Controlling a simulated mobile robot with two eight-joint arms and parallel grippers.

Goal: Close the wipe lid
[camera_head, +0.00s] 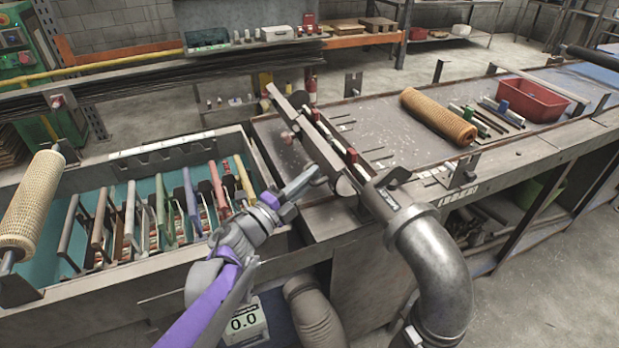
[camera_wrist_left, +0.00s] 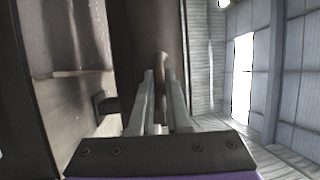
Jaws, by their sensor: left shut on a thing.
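My left gripper (camera_head: 314,174) reaches in over the bench's near left corner, its fingertips beside a long dark bar assembly (camera_head: 315,142) that slants across the bench. In the left wrist view, the two grey fingers (camera_wrist_left: 162,84) are closed on a thin, brownish handle-like piece (camera_wrist_left: 163,62). Behind it stands a tall dark brown panel (camera_wrist_left: 138,40). I cannot tell for certain which part is the wipe lid, or whether the held piece belongs to it. The held piece is hidden in the head view. My right gripper is not in view.
A large grey pipe elbow (camera_head: 440,262) stands right of my arm. A bin with several coloured frames (camera_head: 165,205) lies left. An orange mesh tube (camera_head: 438,115), thin rods (camera_head: 490,118) and a red tray (camera_head: 530,98) are on the bench. The middle bench top (camera_head: 385,135) is mostly clear.

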